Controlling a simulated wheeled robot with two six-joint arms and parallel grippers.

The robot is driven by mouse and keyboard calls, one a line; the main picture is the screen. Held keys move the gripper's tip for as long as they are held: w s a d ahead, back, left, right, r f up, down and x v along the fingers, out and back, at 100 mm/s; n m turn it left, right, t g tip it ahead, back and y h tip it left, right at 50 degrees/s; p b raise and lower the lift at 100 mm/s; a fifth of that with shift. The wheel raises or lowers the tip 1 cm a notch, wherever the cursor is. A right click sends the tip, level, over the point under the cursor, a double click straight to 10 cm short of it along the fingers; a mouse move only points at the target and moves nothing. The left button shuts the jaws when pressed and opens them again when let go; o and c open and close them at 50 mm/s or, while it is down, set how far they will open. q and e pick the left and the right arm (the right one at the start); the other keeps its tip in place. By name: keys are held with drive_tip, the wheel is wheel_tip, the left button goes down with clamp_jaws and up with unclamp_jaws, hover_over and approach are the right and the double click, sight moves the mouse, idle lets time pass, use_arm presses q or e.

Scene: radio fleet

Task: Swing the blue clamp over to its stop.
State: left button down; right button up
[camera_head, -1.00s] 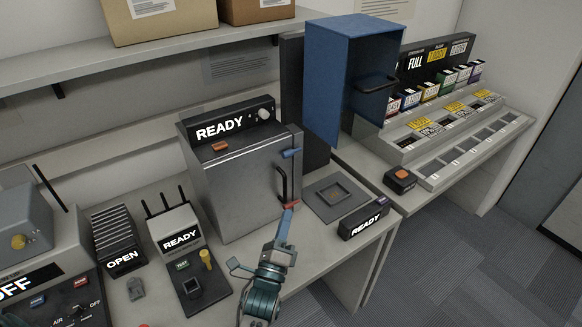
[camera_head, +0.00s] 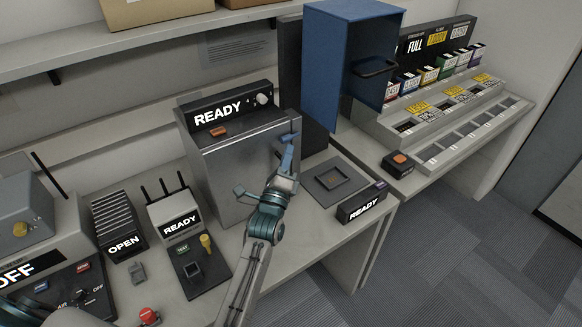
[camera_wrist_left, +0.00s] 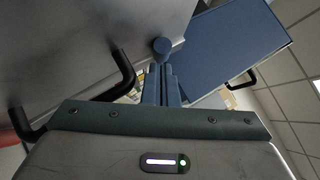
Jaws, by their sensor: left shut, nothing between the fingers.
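The blue clamp (camera_head: 291,136) is on the upper right front edge of the grey metal box (camera_head: 235,165) with the READY sign. Its round blue end shows in the left wrist view (camera_wrist_left: 162,47), just beyond my fingertips. My left gripper (camera_head: 287,156) is shut and empty, reaching up the box's front right below the clamp. Its closed fingers show in the left wrist view (camera_wrist_left: 160,85); I cannot tell whether they touch the clamp. My arm hides most of the box's front handle, which shows black in the wrist view (camera_wrist_left: 123,72). My right gripper is not in view.
A blue cabinet (camera_head: 330,70) with a black handle stands behind, right of the box. A flat grey plate (camera_head: 338,182) and a small READY block (camera_head: 361,203) lie on the bench to the right. Switch panels crowd the left.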

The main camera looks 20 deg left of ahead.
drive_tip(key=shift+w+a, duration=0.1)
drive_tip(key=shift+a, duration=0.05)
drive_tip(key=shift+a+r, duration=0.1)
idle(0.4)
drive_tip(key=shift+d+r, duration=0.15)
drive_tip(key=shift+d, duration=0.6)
